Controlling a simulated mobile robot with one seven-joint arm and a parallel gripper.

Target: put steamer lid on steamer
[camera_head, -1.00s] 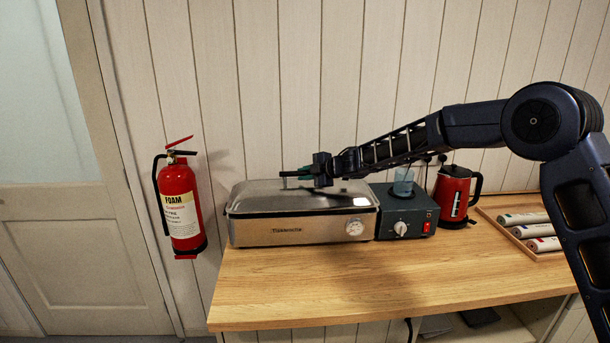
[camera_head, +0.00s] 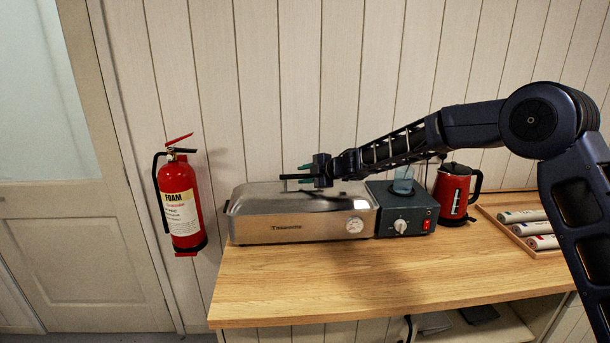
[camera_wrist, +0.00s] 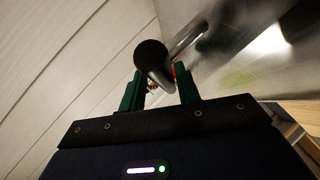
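The steamer (camera_head: 265,230) is a long brushed-metal box with a round dial on its front, at the left of the wooden counter. Its grey metal lid (camera_head: 250,200) lies over the top and looks level; its far edge is hard to see. The lid also fills the right of the wrist view (camera_wrist: 235,75). The lid's bar handle (camera_head: 290,176) has a dark round end, seen close in the wrist view (camera_wrist: 150,54). My gripper (camera_head: 303,174) is at the handle, its green fingers spread apart with the handle between or just beyond them. I cannot tell whether either finger touches it.
A dark control box (camera_head: 402,212) with a clear cup (camera_head: 403,181) stands right of the steamer, then a red kettle (camera_head: 454,194) and a tray of rolls (camera_head: 512,228). A red fire extinguisher (camera_head: 181,204) hangs at left. The counter's front (camera_head: 350,280) is clear.

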